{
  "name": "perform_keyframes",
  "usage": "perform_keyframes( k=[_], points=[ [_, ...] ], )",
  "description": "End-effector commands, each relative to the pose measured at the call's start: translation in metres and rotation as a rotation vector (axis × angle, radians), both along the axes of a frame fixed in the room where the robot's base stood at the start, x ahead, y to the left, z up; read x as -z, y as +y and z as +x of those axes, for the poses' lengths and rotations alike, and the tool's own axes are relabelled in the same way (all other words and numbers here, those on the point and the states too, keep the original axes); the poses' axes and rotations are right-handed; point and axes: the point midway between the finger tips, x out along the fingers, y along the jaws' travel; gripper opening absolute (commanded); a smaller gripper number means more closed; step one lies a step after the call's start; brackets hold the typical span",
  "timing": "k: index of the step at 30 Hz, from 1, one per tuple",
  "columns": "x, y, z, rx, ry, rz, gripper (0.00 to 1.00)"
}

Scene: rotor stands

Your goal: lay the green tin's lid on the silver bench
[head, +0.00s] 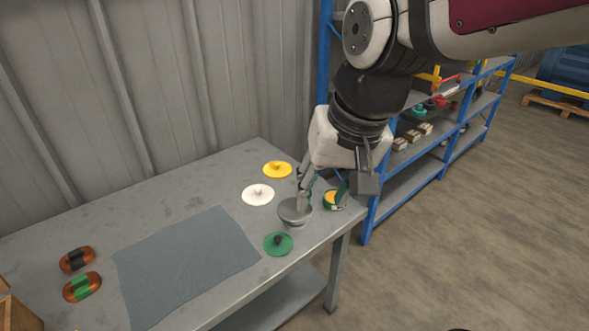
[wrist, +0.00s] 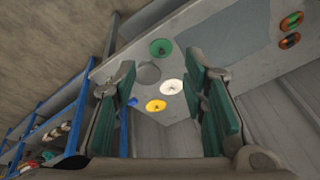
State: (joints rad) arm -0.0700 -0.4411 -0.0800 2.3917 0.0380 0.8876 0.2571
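A round green piece with a dark knob (head: 278,244) sits near the front edge of the grey metal bench (head: 195,195). It also shows in the wrist view (wrist: 161,48). I cannot tell whether it is a loose lid or a closed tin. A plain grey round piece (head: 293,213) stands beside it, partly behind my finger; it shows in the wrist view too (wrist: 149,74). A green-rimmed round thing with an orange middle (head: 333,203) is at the bench's right end, partly hidden by my gripper. My gripper (head: 322,197) is open and empty, with green pads, above the bench's right end.
A white disc (head: 258,194) and a yellow disc (head: 277,169) lie farther back. A blue-grey mat (head: 185,262) covers the bench's middle. Two copper-coloured rotors (head: 82,287) lie at the left. Blue shelving (head: 440,135) stands right of the bench, and a corrugated wall is behind.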

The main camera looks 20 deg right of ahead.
Motion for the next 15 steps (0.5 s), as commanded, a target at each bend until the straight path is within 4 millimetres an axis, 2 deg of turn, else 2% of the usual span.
perform_keyframes(
  k=[1,3,6,10,15],
  points=[
    [-0.004,-0.002,-0.017,-0.045,-0.027,-0.026,0.39],
    [-0.007,-0.003,-0.036,-0.11,-0.052,-0.064,0.39],
    [-0.007,-0.006,-0.057,-0.184,-0.077,-0.114,0.39],
    [-0.005,-0.007,-0.072,-0.239,-0.091,-0.155,0.39],
    [-0.004,-0.008,-0.077,-0.258,-0.095,-0.169,0.39]
  ],
)
